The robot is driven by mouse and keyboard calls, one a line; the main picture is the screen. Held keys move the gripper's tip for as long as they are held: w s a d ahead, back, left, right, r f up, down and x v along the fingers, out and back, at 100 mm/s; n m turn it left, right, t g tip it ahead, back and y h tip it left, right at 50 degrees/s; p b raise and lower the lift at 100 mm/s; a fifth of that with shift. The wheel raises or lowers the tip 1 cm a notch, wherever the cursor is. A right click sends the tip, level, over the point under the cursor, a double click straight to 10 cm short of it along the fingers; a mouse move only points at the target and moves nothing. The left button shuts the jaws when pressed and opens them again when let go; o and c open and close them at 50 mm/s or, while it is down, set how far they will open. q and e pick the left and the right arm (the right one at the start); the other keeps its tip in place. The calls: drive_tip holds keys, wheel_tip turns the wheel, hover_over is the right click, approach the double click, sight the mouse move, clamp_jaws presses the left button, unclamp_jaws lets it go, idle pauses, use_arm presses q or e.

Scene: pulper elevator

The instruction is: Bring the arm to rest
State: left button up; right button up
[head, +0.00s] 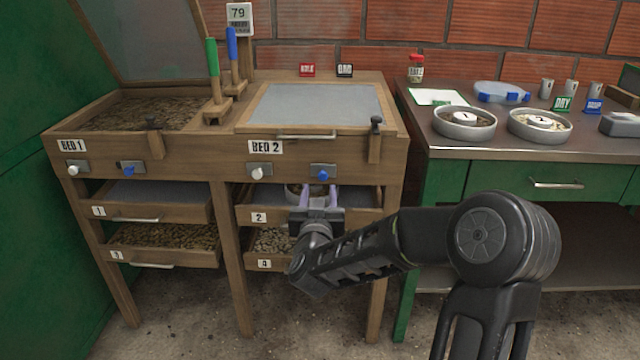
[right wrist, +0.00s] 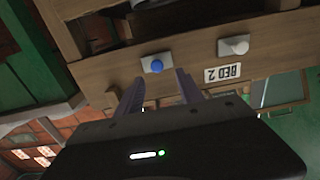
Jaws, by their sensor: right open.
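My right gripper (head: 318,197) is open in front of the wooden bench, at the level of drawer 2 and just below the blue knob (head: 322,174) of BED 2. I see nothing between its fingers. In the right wrist view its two purple fingers (right wrist: 160,95) stand apart, with the blue knob (right wrist: 152,65) just past their tips and the white knob (right wrist: 233,46) to the right. My right arm (head: 370,250) reaches in from the lower right. Part of a round dish (head: 296,190) shows in drawer 2 behind the gripper. My left gripper is not in view.
The wooden bench (head: 190,150) has drawers on two levels, with drawer 2 (head: 258,217) behind my gripper. A green table (head: 440,180) at right carries bowls, cups and tags. A green wall (head: 30,200) stands at left. Bare floor (head: 190,320) shows below.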

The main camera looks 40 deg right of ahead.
drive_tip(key=shift+s+a, duration=0.2)
drive_tip(key=shift+s, duration=0.1)
idle(0.4)
